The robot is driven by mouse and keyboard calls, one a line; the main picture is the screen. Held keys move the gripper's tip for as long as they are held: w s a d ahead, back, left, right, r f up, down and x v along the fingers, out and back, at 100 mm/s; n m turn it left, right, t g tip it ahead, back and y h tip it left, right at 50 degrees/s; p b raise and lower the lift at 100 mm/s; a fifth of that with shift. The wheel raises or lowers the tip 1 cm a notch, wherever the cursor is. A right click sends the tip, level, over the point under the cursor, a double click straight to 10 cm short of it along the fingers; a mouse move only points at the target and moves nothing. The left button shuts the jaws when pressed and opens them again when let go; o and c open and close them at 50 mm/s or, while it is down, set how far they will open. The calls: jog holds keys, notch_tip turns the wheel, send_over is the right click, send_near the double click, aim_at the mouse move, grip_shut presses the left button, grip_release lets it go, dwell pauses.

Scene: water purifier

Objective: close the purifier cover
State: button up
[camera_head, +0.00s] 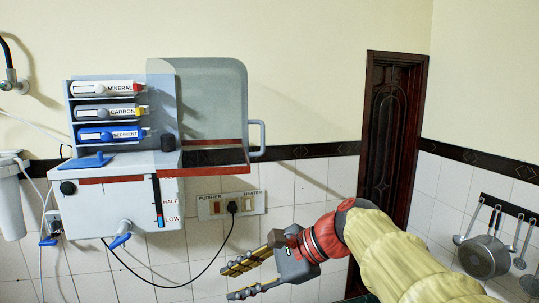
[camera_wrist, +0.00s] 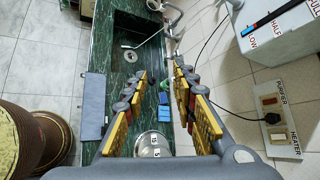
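The water purifier (camera_head: 120,203) is a white and grey box on the wall at the left of the head view. Its cover (camera_head: 215,105) is a translucent grey shell, swung open out to the right, leaving the filters exposed. The cover has a grey handle (camera_head: 262,138) on its right edge. My gripper (camera_head: 232,283) is below and to the right of the purifier, well under the handle and apart from it. Its two yellow-padded fingers are spread with nothing between them, as the wrist view (camera_wrist: 161,70) also shows. The wrist view shows only a lower corner of the purifier (camera_wrist: 275,35); the cover is not visible there.
A switch panel (camera_head: 231,205) with a plugged-in black cable (camera_head: 215,255) is on the wall below the cover. A pan (camera_head: 485,258) hangs far right.

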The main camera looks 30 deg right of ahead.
jog(key=w+d+r+m+t+y+p, duration=0.1)
jog(key=w+d+r+m+t+p, duration=0.15)
jog(key=d+r, duration=0.5)
jog(key=w+d+r+m+t+y+p, duration=0.1)
jog(key=d+r+m+t+p, duration=0.25)
jog(key=r, duration=0.65)
jog(key=w+d+r+m+t+p, duration=0.1)
jog(key=w+d+r+m+p, duration=0.2)
jog(key=d+r, duration=0.55)
jog(key=w+a+m, duration=0.1)
jog(key=w+a, duration=0.4)
jog(key=shift+w+a+p, duration=0.15)
jog(key=shift+w+p, duration=0.05)
jog(key=shift+p, duration=0.25)
jog(key=shift+c, duration=0.8)
grip_shut()
